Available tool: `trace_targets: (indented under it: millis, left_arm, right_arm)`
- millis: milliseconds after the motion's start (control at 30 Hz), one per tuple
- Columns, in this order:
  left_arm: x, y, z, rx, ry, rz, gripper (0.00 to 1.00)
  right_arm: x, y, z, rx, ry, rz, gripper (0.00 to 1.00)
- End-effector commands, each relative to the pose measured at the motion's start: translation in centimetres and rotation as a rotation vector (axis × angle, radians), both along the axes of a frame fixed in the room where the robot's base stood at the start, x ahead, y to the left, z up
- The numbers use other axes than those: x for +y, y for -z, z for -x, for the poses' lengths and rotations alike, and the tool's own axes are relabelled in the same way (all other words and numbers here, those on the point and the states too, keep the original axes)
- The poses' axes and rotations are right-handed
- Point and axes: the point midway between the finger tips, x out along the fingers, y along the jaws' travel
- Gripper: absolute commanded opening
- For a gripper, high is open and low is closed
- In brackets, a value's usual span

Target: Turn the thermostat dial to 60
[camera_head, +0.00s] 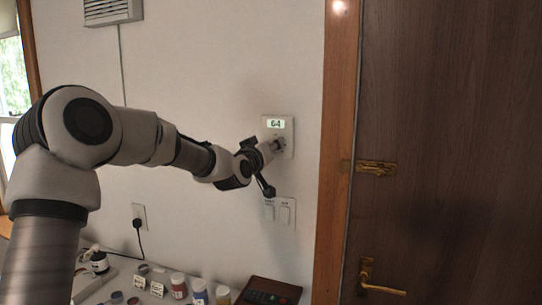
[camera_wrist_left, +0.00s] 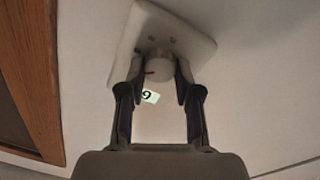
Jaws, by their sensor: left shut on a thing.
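The thermostat (camera_head: 289,150) is a white plate on the wall left of the door frame. Its lit display (camera_head: 276,124) reads 64. My left gripper (camera_head: 279,146) is at the lower part of the plate and partly covers the dial there. In the left wrist view the round white dial (camera_wrist_left: 159,66) with a small red mark sits between the two fingertips of my left gripper (camera_wrist_left: 158,78), which is shut on it. The thermostat plate (camera_wrist_left: 195,42) and part of the display (camera_wrist_left: 150,96) also show there. My right gripper is not in view.
A light switch plate (camera_head: 285,212) is on the wall just below the thermostat. A brown wooden door (camera_head: 450,120) with a brass latch (camera_head: 376,168) and handle (camera_head: 380,287) is at the right. Several jars (camera_head: 200,291) and a dark tray (camera_head: 257,283) are on the surface below.

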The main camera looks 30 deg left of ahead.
Motion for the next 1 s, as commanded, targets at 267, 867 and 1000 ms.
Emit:
trace_targets:
  millis: [267, 867, 1000]
  left_arm:
    - [0.0, 0.07, 0.01, -0.013, 0.0, 0.057, 0.0]
    - [0.0, 0.01, 0.01, -0.013, 0.0, 0.058, 0.58]
    - [0.0, 0.0, 0.09, -0.013, 0.0, 0.059, 0.58]
  right_arm:
    - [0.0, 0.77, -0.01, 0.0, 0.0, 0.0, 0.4]
    - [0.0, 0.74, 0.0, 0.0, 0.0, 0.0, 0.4]
    - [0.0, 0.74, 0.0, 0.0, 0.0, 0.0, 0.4]
